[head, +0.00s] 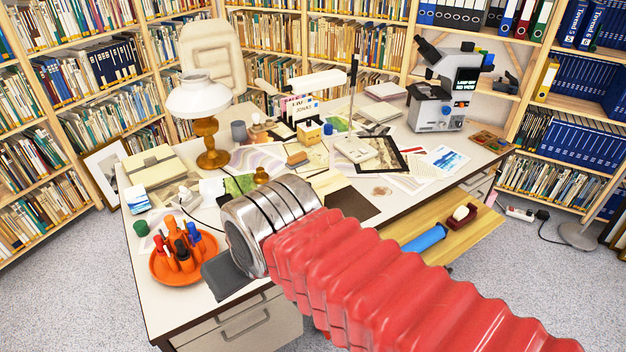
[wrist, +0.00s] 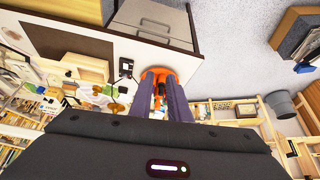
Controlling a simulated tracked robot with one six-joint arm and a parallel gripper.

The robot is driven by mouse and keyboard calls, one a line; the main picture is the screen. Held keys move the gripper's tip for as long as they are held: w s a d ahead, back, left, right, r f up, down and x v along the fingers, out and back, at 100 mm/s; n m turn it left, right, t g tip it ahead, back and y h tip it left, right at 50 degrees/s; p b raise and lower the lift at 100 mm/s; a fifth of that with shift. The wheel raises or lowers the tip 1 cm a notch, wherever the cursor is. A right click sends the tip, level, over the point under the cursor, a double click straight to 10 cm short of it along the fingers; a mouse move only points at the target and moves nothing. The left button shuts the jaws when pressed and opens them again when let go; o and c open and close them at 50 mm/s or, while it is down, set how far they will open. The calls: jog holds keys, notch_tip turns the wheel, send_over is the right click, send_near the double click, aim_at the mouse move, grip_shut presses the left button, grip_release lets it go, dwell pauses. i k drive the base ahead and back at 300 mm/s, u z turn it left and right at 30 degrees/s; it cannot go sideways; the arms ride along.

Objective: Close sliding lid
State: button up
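I cannot make out a sliding lid for certain in either view. A small yellowish wooden box (head: 309,133) stands near the middle of the desk (head: 160,310); whether it has a lid is too small to tell. My gripper (wrist: 160,84) shows in the wrist view as two purple-grey fingers, apart, with nothing visibly held between them. Beyond the fingers is an orange round organizer (wrist: 157,72) at the desk edge; it also shows in the head view (head: 160,276) with several markers standing in it. My red arm hides part of the desk's front in the head view.
A lamp (head: 208,100) stands at the desk's back left and a microscope (head: 437,90) at the back right. Papers and small items crowd the middle. A wooden pull-out board (head: 465,235) holds a tape dispenser (head: 461,215).

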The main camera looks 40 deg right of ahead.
aim_at(327, 183)
jog(key=u, duration=0.85)
jog(key=k, duration=0.75)
jog(key=z, duration=0.65)
jog(key=i, duration=1)
jog(key=z, duration=0.05)
